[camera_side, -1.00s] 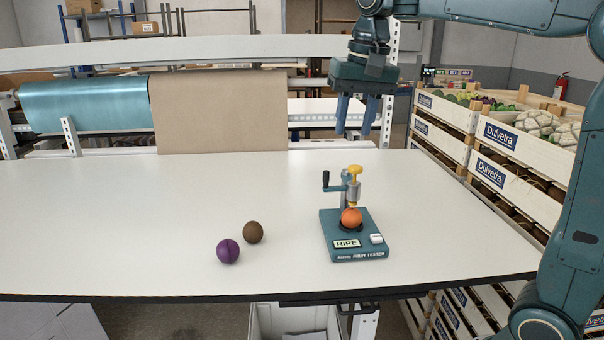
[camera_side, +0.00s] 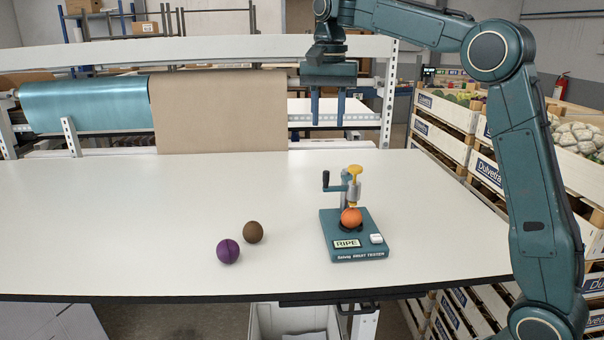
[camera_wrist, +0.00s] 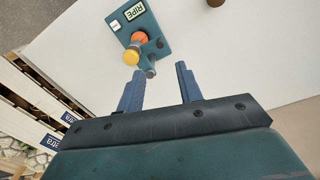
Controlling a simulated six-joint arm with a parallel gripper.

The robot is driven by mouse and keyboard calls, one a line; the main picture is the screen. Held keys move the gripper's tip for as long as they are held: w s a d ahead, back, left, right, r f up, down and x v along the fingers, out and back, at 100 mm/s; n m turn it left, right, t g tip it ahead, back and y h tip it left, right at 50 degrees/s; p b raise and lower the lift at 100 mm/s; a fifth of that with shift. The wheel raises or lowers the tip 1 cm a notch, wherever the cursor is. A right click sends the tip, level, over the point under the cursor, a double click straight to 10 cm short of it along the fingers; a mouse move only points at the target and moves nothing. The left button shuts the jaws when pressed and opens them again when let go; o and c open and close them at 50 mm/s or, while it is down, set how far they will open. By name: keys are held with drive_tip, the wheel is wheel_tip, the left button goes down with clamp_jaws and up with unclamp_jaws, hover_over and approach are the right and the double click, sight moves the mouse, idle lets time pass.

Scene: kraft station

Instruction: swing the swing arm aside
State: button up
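The fruit tester (camera_side: 353,245) stands on the white table, a teal base with a "RIPE" display. Its swing arm (camera_side: 340,188) carries a black handle (camera_side: 326,180) on the left and a yellow-topped plunger (camera_side: 354,175) over an orange fruit (camera_side: 351,217) in the cup. In the wrist view the tester (camera_wrist: 141,27) lies ahead of my fingers, with the yellow knob (camera_wrist: 131,57) beside the orange fruit (camera_wrist: 138,37). My gripper (camera_side: 328,122) is open and empty, pointing down, well above and behind the tester. Its two blue fingers (camera_wrist: 160,88) are apart in the wrist view.
A brown fruit (camera_side: 253,232) and a purple fruit (camera_side: 228,251) lie on the table left of the tester. Produce crates (camera_side: 440,118) stand off the right edge. A brown paper roll (camera_side: 220,110) hangs at the back. The table's left half is clear.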

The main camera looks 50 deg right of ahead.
sight(326, 171)
drive_tip(key=shift+f, duration=6.8)
drive_tip(key=shift+c, duration=0.3)
clamp_jaws()
